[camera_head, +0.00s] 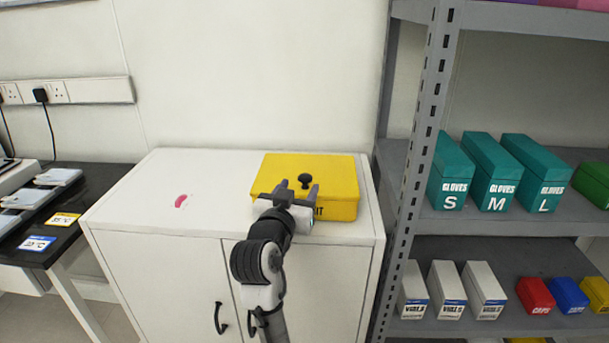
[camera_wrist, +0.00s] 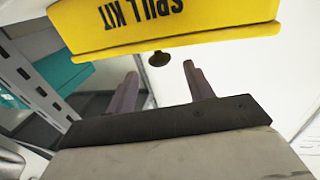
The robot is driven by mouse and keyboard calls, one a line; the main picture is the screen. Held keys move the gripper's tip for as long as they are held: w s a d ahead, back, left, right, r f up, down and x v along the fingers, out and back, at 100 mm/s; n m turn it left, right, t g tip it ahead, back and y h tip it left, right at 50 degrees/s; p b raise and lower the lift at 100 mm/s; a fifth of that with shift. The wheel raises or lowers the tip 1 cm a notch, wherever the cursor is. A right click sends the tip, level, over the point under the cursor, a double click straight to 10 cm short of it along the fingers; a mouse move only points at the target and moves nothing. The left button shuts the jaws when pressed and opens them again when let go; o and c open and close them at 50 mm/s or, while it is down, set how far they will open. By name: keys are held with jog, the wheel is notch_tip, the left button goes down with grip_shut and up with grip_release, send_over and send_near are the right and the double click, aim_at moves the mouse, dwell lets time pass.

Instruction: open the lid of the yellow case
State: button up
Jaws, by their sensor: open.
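The yellow case (camera_head: 335,168) stands on top of a white cabinet, and its lid looks shut. A small black knob (camera_head: 305,180) stands up from the lid. My gripper (camera_head: 298,189) is in front of the case's front face and partly hides its lettering. In the wrist view the case (camera_wrist: 215,38) shows upside down with "SPILL KIT" on it. The knob (camera_wrist: 158,58) shows beyond my open gripper (camera_wrist: 160,76), roughly in line with the gap between the fingers. Nothing is between the fingers.
The white cabinet top (camera_head: 140,205) is clear to the left except for a small pink item (camera_head: 181,201). A grey metal shelf rack (camera_head: 412,180) with teal glove boxes (camera_head: 490,170) stands close on the right. A dark bench (camera_head: 75,200) is at the left.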

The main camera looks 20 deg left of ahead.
aim_at(303, 181)
jog(key=shift+w+a+p, duration=0.15)
jog(key=shift+w+p, duration=0.2)
jog(key=shift+w, duration=2.4)
grip_shut()
